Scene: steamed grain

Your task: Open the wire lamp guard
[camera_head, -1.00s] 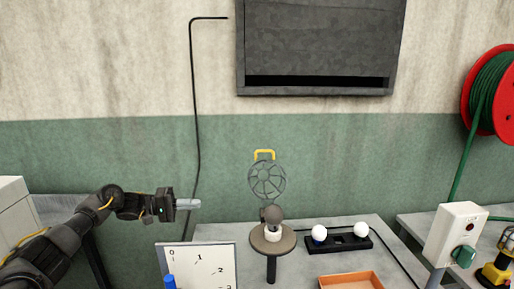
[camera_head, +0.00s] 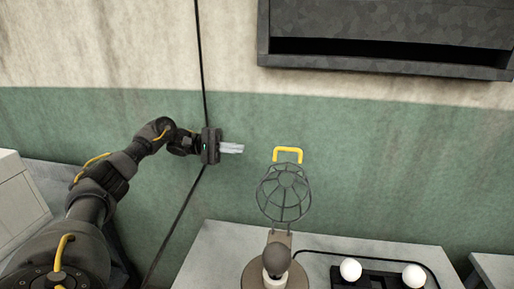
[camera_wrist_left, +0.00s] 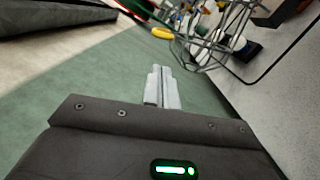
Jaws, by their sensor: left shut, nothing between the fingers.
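The wire lamp guard (camera_head: 284,195) is a dark round wire cage with a yellow handle (camera_head: 288,150) on top. It stands swung up above the lamp's dark bulb (camera_head: 276,258), which shows outside the cage. In the left wrist view, the guard's wires (camera_wrist_left: 225,28) and yellow handle (camera_wrist_left: 162,32) show beyond the fingers. My left gripper (camera_head: 240,148) is shut and empty, in the air left of the handle at about its height in the picture, apart from it. Its closed fingers also show in the wrist view (camera_wrist_left: 160,72). My right gripper is out of view.
The lamp's round base (camera_head: 255,281) stands on a grey table (camera_head: 220,250). Two white bulbs (camera_head: 350,270) sit in a black holder to its right. A dark wall box (camera_head: 390,40) hangs above right. The air between gripper and handle looks clear.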

